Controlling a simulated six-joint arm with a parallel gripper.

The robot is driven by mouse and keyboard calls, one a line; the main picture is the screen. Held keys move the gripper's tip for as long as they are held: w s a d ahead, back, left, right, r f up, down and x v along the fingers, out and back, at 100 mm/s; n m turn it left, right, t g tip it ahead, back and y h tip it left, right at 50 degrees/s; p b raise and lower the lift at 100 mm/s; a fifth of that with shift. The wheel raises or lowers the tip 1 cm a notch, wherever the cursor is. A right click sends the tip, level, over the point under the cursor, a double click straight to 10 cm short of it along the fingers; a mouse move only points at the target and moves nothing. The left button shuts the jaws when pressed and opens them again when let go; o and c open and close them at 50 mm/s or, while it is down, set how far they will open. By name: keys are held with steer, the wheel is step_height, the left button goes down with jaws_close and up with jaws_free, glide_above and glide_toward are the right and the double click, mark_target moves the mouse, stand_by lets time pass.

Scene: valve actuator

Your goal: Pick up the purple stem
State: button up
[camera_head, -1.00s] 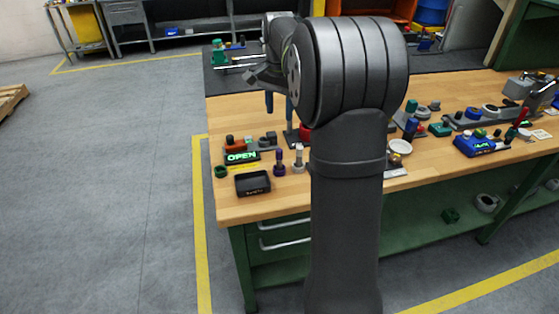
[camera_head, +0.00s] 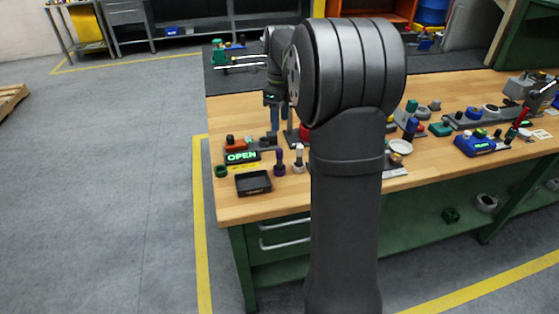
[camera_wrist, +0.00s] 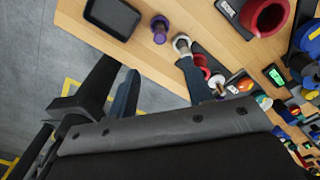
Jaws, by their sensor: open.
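The purple stem (camera_head: 279,162) stands upright on the wooden bench near its front left corner, between a black tray and a white-topped stem. It also shows in the wrist view (camera_wrist: 159,30), near the top and beyond my fingers. My gripper (camera_head: 281,130) is above and behind the purple stem in the head view, pointing down. In the wrist view my gripper (camera_wrist: 160,66) is open, its blue fingers apart with nothing between them. The stem is not touched by either finger.
The black tray (camera_head: 253,183) lies left of the stem, and the white-topped stem (camera_head: 298,158) stands close to its right. A green OPEN display (camera_head: 242,157) and a green ring (camera_head: 221,171) are further left. Bare wood (camera_head: 228,207) lies along the front edge.

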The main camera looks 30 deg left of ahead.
mark_target(279, 159)
step_height(279, 159, down, 15)
steer(key=shift+a+f, duration=0.1)
steer(key=shift+a, duration=0.05)
jaws_close()
stand_by(0.5)
